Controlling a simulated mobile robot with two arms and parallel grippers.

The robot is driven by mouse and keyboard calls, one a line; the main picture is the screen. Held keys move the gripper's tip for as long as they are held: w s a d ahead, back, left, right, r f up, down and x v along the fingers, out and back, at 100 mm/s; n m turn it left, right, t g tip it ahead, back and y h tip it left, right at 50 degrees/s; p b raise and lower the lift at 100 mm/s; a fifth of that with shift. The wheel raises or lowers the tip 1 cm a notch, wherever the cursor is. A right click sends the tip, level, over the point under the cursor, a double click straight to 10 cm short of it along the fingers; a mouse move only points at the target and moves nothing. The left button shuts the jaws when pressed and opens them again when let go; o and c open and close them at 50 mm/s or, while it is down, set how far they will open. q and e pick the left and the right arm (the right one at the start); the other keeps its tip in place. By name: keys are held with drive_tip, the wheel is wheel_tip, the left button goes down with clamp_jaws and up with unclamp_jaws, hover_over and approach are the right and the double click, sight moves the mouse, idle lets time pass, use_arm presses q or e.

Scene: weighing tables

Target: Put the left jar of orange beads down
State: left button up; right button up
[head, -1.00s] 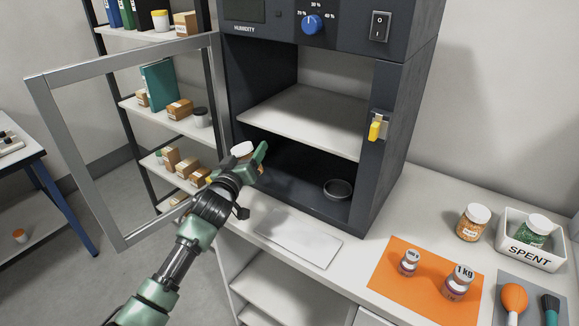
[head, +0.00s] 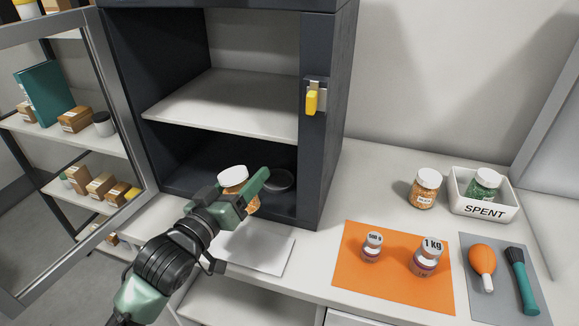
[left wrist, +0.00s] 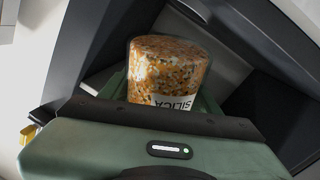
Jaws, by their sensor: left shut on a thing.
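A jar of orange beads with a white lid (head: 233,177) is in my left gripper (head: 243,196), in front of the open cabinet's lower compartment. In the left wrist view the jar (left wrist: 168,68) shows orange and pale beads and a "SILICA" label, gripped between the fingers. My left gripper is shut on it. The jar hides part of the compartment opening; I cannot tell its height above the surface. A second jar of orange beads (head: 424,190) stands on the counter at the right. My right gripper is not in view.
A dark round dish (head: 280,181) lies on the cabinet floor. A white board (head: 262,252) lies on the counter before the cabinet. An orange mat (head: 390,289) bears two weights. A "SPENT" bin (head: 484,212) holds a green jar. The open cabinet door (head: 121,120) is at left.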

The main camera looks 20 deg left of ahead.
use_arm(q)
drive_tip(key=w+d+f, duration=0.1)
drive_tip(key=w, duration=0.4)
drive_tip(key=w+d+f+p, duration=0.1)
drive_tip(key=w, duration=0.4)
drive_tip(key=w+d+f+p, duration=0.1)
drive_tip(key=w, duration=0.4)
drive_tip(key=shift+w+f, duration=0.1)
drive_tip(key=shift+w, duration=0.3)
drive_tip(key=shift+f, duration=0.1)
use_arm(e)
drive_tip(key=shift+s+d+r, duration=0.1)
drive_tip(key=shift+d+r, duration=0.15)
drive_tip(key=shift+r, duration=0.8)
use_arm(q)
drive_tip(key=shift+f+b, duration=0.3)
drive_tip(key=shift+f, duration=0.3)
drive_tip(key=o, duration=1.6)
drive_tip(key=shift+o, duration=0.2)
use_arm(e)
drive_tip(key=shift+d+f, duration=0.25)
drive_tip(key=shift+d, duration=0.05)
